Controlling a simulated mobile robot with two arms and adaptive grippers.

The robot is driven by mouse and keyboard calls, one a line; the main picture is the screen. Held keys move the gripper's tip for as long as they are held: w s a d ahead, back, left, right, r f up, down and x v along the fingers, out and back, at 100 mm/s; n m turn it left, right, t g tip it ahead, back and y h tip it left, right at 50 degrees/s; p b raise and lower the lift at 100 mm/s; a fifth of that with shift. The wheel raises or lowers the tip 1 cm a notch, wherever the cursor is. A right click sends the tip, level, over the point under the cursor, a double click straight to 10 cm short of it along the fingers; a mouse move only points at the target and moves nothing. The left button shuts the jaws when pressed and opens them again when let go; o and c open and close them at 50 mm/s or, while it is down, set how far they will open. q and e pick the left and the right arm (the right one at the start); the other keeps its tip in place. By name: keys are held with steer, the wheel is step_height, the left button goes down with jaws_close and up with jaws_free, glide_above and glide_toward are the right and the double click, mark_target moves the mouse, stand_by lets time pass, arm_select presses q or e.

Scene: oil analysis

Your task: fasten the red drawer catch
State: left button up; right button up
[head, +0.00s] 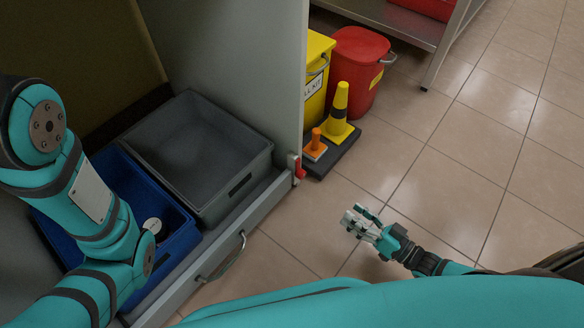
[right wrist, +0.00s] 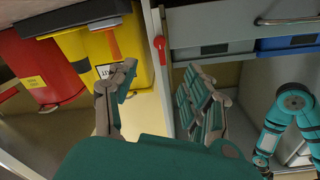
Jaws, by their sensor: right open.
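The red drawer catch (head: 299,168) is a small red lever at the cabinet's front edge, by the right end of the drawer front (head: 215,247). It also shows in the right wrist view (right wrist: 160,48), pointing along the pale cabinet post. The drawer front looks about level with the cabinet edge; I cannot tell whether the catch is engaged. My right gripper (head: 358,215) is open and empty, above the floor to the right of the drawer and apart from the catch. In the right wrist view its spread fingers (right wrist: 163,78) frame the catch beyond them. My left gripper is out of view.
The drawer holds a grey bin (head: 262,158) and a blue bin (head: 178,247); its metal handle (head: 224,262) sticks out. A yellow bin (head: 318,62), red bin (head: 360,70) and yellow cone (head: 339,110) stand beside the cabinet near the catch. The right-hand floor is clear.

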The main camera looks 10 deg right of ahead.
mark_target(304, 177)
steer(key=b+x, duration=0.8)
steer(key=x, duration=0.8)
steer(key=shift+w+f, duration=0.1)
steer(key=shift+f, duration=0.05)
steer(key=shift+w+a+b, duration=0.35)
steer(key=shift+w, duration=0.15)
jaws_close()
